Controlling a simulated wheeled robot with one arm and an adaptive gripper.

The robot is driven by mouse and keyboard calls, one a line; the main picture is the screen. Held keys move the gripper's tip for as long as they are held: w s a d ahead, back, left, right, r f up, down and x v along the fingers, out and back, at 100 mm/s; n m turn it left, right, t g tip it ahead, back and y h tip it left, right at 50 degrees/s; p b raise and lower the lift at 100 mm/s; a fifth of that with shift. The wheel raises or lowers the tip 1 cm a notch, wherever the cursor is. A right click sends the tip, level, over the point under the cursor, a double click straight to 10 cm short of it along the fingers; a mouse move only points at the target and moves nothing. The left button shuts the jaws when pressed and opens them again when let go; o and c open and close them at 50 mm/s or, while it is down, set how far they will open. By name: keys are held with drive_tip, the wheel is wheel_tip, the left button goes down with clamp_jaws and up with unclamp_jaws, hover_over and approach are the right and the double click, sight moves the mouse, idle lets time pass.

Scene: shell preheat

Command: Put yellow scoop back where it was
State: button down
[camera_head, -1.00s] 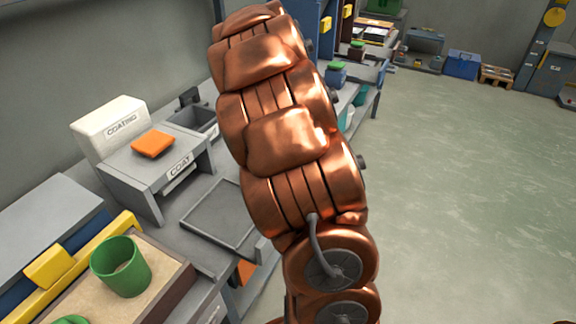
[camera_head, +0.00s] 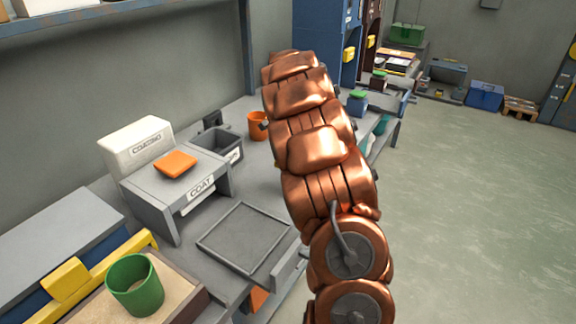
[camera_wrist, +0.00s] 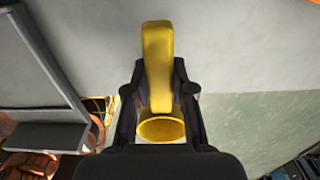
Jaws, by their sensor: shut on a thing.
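The yellow scoop (camera_wrist: 157,50) is in the wrist view, with its handle between the two dark fingers and its round bowl nearer the wrist. My gripper (camera_wrist: 159,82) is shut on the handle. A grey bench surface (camera_wrist: 222,45) shows behind the scoop; whether they touch, I cannot tell. In the head view my copper arm hides the gripper and the scoop. The place where the scoop was before cannot be told from these frames.
In the head view, the bench carries a green cup (camera_head: 135,286), a grey tray (camera_head: 245,236), a COAT stand with an orange block (camera_head: 175,164), a white COATING box (camera_head: 137,146), a dark bin (camera_head: 218,144) and an orange cup (camera_head: 257,126). Open floor (camera_head: 470,220) lies to the right.

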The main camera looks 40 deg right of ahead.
drive_tip(key=shift+w+d+f, duration=0.1)
drive_tip(key=shift+w+d, duration=0.4)
drive_tip(key=shift+w, duration=0.3)
drive_tip(key=shift+w+d+f, duration=0.1)
drive_tip(key=shift+w+d, duration=0.45)
drive_tip(key=shift+w, duration=0.2)
drive_tip(key=shift+w+d+f, duration=0.1)
drive_tip(key=shift+w+d, duration=0.4)
drive_tip(key=shift+w, duration=0.3)
drive_tip(key=shift+f+p, duration=0.35)
drive_tip(key=shift+f, duration=1.4)
drive_tip(key=c, duration=1)
unclamp_jaws()
drive_tip(key=shift+f, duration=0.1)
wheel_tip(320, 180, up, 12)
drive_tip(key=shift+w+r, duration=0.1)
drive_tip(key=shift+r, duration=0.05)
